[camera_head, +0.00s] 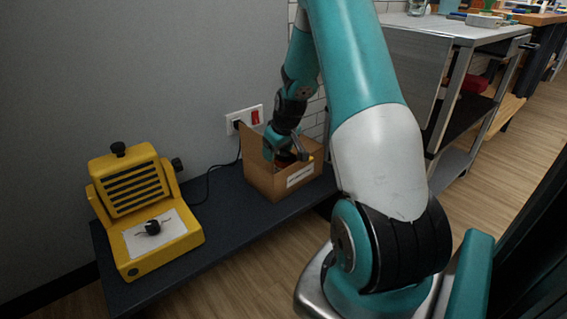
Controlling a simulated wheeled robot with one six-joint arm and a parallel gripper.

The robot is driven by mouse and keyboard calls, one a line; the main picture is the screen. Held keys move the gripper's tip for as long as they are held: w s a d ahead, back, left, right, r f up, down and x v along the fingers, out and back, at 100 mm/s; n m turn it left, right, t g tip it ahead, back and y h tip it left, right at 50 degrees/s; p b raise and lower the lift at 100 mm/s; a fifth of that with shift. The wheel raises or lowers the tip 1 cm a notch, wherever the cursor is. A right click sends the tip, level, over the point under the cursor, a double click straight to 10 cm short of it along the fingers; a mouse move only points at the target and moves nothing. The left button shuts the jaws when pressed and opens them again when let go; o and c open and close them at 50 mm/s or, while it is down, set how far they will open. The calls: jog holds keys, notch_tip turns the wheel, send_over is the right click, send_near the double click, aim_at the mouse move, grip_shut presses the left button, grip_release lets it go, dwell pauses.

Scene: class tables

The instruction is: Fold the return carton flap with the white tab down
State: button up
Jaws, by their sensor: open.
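The brown cardboard carton (266,183) stands on the dark bench near the wall, with a white label (300,174) on its front side. A flap (252,148) stands up at its left back side. I cannot make out a white tab on any flap. My gripper (297,156) is at the carton's opening, pointing down, and hides part of the inside and the far edge. It is open. The view is too small to tell whether a finger touches the carton.
A yellow device (140,205) with black slats and a black knob on a white sheet stands left on the dark bench (224,212). A black cable runs to a wall socket (243,119) behind the carton. A grey metal table (450,28) stands at the right.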

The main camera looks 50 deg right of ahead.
jog(key=shift+f, duration=0.4)
dwell(0.3)
dwell(0.8)
grip_shut()
jog(key=shift+s+d+y+p, duration=0.15)
jog(key=shift+d+y+p, duration=0.7)
jog(key=shift+p, duration=0.3)
